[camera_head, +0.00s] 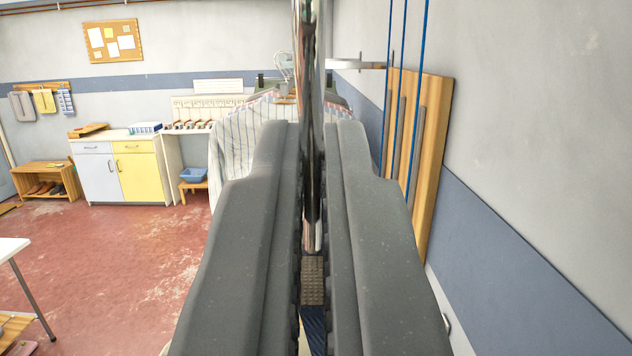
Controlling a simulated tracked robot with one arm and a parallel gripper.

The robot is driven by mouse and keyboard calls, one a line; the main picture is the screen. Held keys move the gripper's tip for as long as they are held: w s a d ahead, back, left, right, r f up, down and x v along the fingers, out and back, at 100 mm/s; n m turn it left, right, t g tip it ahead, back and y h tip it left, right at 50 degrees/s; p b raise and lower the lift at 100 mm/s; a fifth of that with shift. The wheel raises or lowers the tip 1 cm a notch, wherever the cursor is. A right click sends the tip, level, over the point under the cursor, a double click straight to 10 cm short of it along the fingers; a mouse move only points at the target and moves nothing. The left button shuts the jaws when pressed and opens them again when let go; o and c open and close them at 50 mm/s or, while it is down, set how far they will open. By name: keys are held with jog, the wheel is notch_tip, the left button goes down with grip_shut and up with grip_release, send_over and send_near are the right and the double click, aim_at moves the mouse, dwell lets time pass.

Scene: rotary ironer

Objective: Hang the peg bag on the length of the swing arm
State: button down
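My gripper (320,128) fills the middle of the view, its two thick dark grey fingers pointing away with a narrow gap between them. A shiny chrome tube (310,55) runs upright from the top edge down into this gap. I cannot tell whether the fingers touch it or it stands beyond them. A white cloth with dark stripes (240,135) hangs just past the fingertips, mostly left of them. The fingers hide much of it, and I cannot tell whether it is the peg bag. A pale metal bar (360,66) lies to the right; I cannot tell whether it is the swing arm.
A wooden board (432,150) with blue cords (421,60) is close on the right by the wall. A cabinet (125,168), a stool with a blue basin (193,174) and a shoe bench (47,178) stand at the back left. Red floor on the left is open, with a white table (12,246) at the edge.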

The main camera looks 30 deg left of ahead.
jog(key=shift+f, duration=0.35)
jog(key=c, duration=1.6)
grip_release()
jog(key=shift+o, duration=0.2)
